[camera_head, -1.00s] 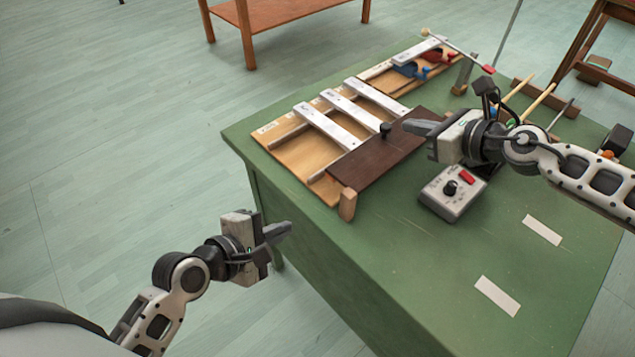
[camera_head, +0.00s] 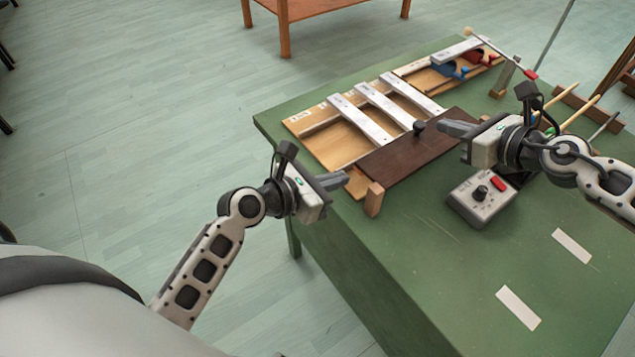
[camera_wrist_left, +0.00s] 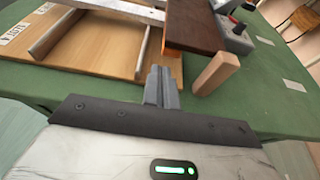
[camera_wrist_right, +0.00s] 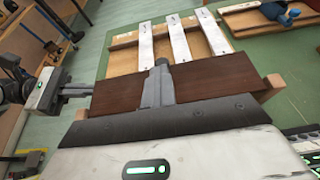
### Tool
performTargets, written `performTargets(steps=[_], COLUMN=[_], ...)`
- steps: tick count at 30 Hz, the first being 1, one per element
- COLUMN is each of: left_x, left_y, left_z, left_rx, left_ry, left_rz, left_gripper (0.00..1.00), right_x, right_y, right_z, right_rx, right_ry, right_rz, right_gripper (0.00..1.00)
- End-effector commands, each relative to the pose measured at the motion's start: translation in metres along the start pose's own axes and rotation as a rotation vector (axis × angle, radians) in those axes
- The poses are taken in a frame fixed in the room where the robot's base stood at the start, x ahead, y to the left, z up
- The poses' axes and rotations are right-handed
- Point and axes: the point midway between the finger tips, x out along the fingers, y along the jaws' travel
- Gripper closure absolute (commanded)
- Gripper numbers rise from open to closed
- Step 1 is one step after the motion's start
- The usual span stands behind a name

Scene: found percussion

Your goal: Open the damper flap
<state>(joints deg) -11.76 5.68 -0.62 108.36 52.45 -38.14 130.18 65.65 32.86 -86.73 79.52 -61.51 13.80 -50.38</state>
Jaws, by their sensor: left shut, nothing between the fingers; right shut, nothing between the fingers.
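The damper flap (camera_head: 405,155) is a dark brown board lying across the near ends of the white metal bars, with a black knob (camera_head: 419,127) on it. The flap also shows in the left wrist view (camera_wrist_left: 195,25) and in the right wrist view (camera_wrist_right: 215,78). My right gripper (camera_head: 443,126) is shut and empty, its fingertips right by the knob; I cannot tell whether they touch. My left gripper (camera_head: 342,178) is shut and empty at the table's left edge, beside the flap's near end and a wooden block (camera_head: 374,199). It is apart from the flap.
White bars (camera_head: 360,119) lie on a wooden frame (camera_head: 320,150) behind the flap. A grey control box (camera_head: 482,197) with a red switch stands under my right arm. Sticks and small parts lie at the right. The green table (camera_head: 430,270) is clear in front except two white strips.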

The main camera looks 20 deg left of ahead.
Motion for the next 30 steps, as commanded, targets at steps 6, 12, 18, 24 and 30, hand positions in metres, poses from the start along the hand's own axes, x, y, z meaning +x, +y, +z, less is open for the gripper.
performTargets(steps=[6, 12, 18, 24, 30], left_x=[0.023, 0.026, 0.026, 0.021, 0.021], left_y=[0.0, -0.001, 0.0, 0.001, 0.001], left_z=[0.001, 0.0, 0.0, 0.013, 0.012], left_rx=[0.0, 0.001, 0.003, 0.059, 0.059], left_ry=[-0.001, 0.0, 0.0, -0.002, -0.001], left_rz=[0.0, 0.0, 0.001, 0.021, 0.02], left_gripper=[1.0, 1.0, 1.0, 1.0, 1.0], right_x=[0.0, 0.0, 0.0, 0.0, 0.0], right_y=[0.0, 0.0, 0.0, 0.0, 0.0], right_z=[0.0, 0.0, 0.0, 0.0, 0.0], right_rx=[0.0, 0.0, 0.0, 0.0, 0.0], right_ry=[0.0, 0.0, 0.0, 0.0, 0.0], right_rz=[0.0, 0.0, 0.0, 0.0, 0.0], right_gripper=[1.0, 1.0, 1.0, 1.0, 0.99])
